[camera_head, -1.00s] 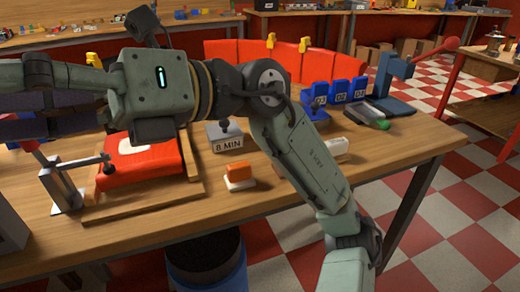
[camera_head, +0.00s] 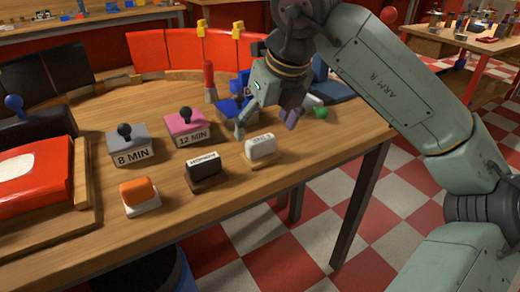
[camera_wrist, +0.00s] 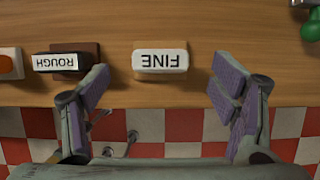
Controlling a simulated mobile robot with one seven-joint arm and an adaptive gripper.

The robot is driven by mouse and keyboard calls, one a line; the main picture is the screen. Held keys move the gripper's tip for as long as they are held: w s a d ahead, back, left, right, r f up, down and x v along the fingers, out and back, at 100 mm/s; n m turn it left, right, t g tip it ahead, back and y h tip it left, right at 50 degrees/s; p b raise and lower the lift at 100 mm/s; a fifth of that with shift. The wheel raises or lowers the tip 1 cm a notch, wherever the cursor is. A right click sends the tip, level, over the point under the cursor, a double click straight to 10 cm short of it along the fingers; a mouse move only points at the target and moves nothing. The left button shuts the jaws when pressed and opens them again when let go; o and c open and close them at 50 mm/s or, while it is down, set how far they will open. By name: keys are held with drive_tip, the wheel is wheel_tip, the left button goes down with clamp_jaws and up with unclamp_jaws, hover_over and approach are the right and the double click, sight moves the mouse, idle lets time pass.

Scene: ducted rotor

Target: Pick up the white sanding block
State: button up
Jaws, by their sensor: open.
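The white sanding block (camera_head: 261,148), labelled FINE, rests on a small tan base near the front edge of the wooden table. In the wrist view the white sanding block (camera_wrist: 160,61) lies ahead of my gripper, between the lines of its fingers. My gripper (camera_head: 266,128) is above the table, just behind and above the block in the head view. In the wrist view my gripper (camera_wrist: 163,90) has its purple-padded fingers spread wide, with nothing between them. The fingers do not touch the block.
A black block labelled ROUGH (camera_head: 205,171) and an orange block (camera_head: 140,194) sit to the left along the front edge. Grey 8 MIN (camera_head: 128,146) and pink 12 MIN (camera_head: 186,127) knobbed blocks stand behind. A green-ended item (camera_head: 320,112) lies right of my gripper.

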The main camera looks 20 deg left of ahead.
sight(261, 140)
drive_tip(key=p+x, duration=0.1)
drive_tip(key=x, duration=0.4)
drive_tip(key=shift+f, duration=0.35)
drive_tip(key=shift+c, duration=0.3)
drive_tip(key=c, duration=1.2)
